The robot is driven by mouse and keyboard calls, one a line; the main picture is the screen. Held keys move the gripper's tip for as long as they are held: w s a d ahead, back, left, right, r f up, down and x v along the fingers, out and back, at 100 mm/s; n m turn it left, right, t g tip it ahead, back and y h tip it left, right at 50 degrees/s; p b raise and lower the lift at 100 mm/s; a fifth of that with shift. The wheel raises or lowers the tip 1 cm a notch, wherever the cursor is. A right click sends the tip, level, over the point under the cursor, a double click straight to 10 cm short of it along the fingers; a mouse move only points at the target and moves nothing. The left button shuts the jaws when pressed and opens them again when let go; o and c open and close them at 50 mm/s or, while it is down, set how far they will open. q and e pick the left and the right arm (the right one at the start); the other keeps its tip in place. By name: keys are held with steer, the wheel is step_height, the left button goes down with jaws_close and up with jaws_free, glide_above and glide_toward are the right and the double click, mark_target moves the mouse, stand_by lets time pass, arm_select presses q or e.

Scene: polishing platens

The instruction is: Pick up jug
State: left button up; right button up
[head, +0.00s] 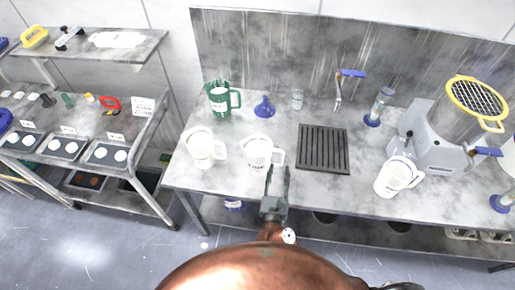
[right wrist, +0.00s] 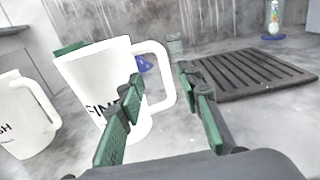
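A white jug (head: 258,155) with dark lettering stands upright near the table's front edge, its handle to the right. It fills the middle left of the right wrist view (right wrist: 98,85). My right gripper (head: 277,176) is open in front of this jug. In the right wrist view, the jug's handle shows between the spread green-padded fingers (right wrist: 163,88); I cannot tell whether they touch it. Other jugs are a white one (head: 201,148) to the left, a green one (head: 219,99) behind, and a white one (head: 393,177) to the right. My left gripper is not in view.
A dark ribbed drain grate (head: 323,149) lies right of the middle jug. A blue flask (head: 264,107) and a small glass (head: 297,98) stand behind. A shelf cart (head: 75,130) is at the left.

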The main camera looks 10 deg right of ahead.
mark_target(282, 155)
steer(key=shift+w+d+r, duration=0.15)
steer(key=shift+w+d, duration=0.05)
steer(key=shift+w, duration=0.2)
steer(key=shift+w+d+r, duration=0.15)
steer(key=shift+w, duration=0.2)
steer(key=shift+p+x, duration=0.35)
steer(key=shift+x, duration=0.9)
steer(key=x, duration=0.3)
steer(key=shift+w+d+r, duration=0.1)
steer(key=shift+w+d, duration=0.2)
steer(key=shift+w, duration=0.1)
steer(key=shift+c, duration=0.3)
jaws_close()
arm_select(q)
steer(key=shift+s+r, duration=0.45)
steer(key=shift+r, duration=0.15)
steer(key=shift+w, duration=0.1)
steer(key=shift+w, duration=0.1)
arm_select(e)
steer(key=shift+r, duration=0.1)
